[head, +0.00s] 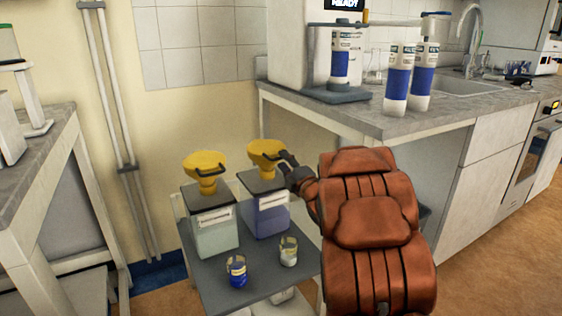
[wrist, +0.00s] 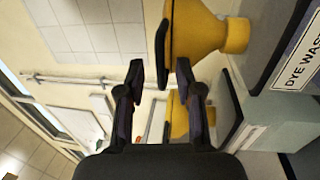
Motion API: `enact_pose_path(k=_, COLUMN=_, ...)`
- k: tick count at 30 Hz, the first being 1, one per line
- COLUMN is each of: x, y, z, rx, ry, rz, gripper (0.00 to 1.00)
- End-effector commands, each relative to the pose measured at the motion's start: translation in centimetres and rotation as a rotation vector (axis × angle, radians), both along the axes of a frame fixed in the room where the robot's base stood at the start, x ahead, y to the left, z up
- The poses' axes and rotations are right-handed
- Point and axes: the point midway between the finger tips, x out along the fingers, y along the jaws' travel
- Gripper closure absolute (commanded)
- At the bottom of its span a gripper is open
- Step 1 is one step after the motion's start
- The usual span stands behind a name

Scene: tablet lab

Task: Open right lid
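The right yellow lid (head: 264,147) tops a funnel on a container of purple liquid (head: 266,215). It looks closed, with a dark handle bar. In the wrist view the near yellow lid and funnel (wrist: 205,32) fill the top, and the handle (wrist: 162,55) lines up between my fingertips. My gripper (head: 287,162) is at the right side of this lid. In the wrist view my gripper (wrist: 160,68) is open, its fingers on either side of the handle; contact cannot be told. The left yellow lid (head: 204,160) also looks closed, on a pale container (head: 212,238).
The containers stand on a grey cart (head: 205,275), with a blue-labelled cup (head: 236,271) and a pale cup (head: 289,251) in front. A counter (head: 440,112) holding bottles (head: 397,80) is behind my arm. Another bench (head: 40,150) stands at left.

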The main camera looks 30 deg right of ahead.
Motion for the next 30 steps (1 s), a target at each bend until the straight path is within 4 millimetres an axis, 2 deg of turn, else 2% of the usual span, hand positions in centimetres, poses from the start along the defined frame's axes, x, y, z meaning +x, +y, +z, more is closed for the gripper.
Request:
enact_pose_path(k=3, x=1.3, y=-0.1, z=0.0, rx=0.001, ry=0.001, rz=0.000, gripper=0.65)
enact_pose_path(k=9, x=2.5, y=-0.2, z=0.4, rx=0.000, ry=0.000, rz=0.000, gripper=0.65)
enact_pose_path(k=20, x=2.8, y=-0.3, z=0.4, rx=0.001, ry=0.003, rz=-0.002, gripper=0.65)
enact_pose_path(k=30, x=2.8, y=-0.3, z=0.4, rx=0.002, ry=0.003, rz=-0.002, gripper=1.00)
